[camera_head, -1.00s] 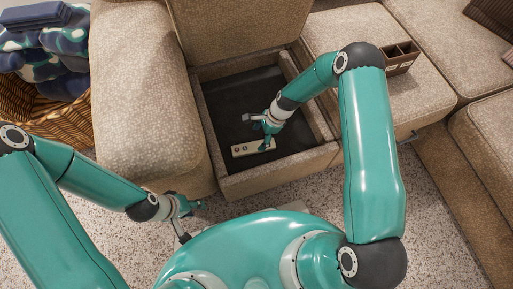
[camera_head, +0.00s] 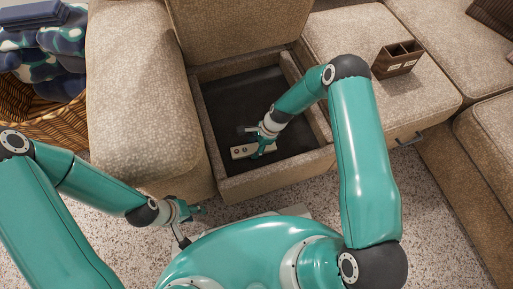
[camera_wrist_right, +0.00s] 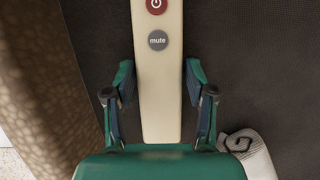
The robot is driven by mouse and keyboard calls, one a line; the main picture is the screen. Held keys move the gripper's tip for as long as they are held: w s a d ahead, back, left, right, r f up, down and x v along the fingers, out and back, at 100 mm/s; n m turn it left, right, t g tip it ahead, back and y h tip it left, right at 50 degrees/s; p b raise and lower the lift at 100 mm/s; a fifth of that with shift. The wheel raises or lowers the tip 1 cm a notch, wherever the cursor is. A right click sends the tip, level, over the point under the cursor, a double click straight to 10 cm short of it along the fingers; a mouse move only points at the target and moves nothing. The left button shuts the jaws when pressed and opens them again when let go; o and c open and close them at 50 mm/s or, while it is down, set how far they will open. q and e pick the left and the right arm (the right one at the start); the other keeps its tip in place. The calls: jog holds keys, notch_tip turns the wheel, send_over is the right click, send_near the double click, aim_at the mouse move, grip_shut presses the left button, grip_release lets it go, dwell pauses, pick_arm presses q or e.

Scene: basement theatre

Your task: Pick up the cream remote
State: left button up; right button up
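The cream remote (camera_head: 240,152) lies in the dark-lined storage compartment (camera_head: 222,100) of the sofa. In the right wrist view the remote (camera_wrist_right: 160,90) runs lengthwise between the fingers, with a red power button and a grey "mute" button showing. My right gripper (camera_wrist_right: 158,80) is open, one finger on each side of the remote, with visible gaps between fingers and remote. In the head view my right gripper (camera_head: 257,143) partly hides the remote's right end. My left gripper (camera_head: 194,225) is outside the compartment, low over the carpet; its finger opening is unclear.
The compartment's padded walls (camera_head: 275,176) surround the remote. A white and grey cloth-like item (camera_wrist_right: 250,150) lies near the right finger. A brown divided box (camera_head: 398,62) stands on the right seat. A wicker basket (camera_head: 45,122) with blue fabric is at left.

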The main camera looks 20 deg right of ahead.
jog(key=c, duration=0.7)
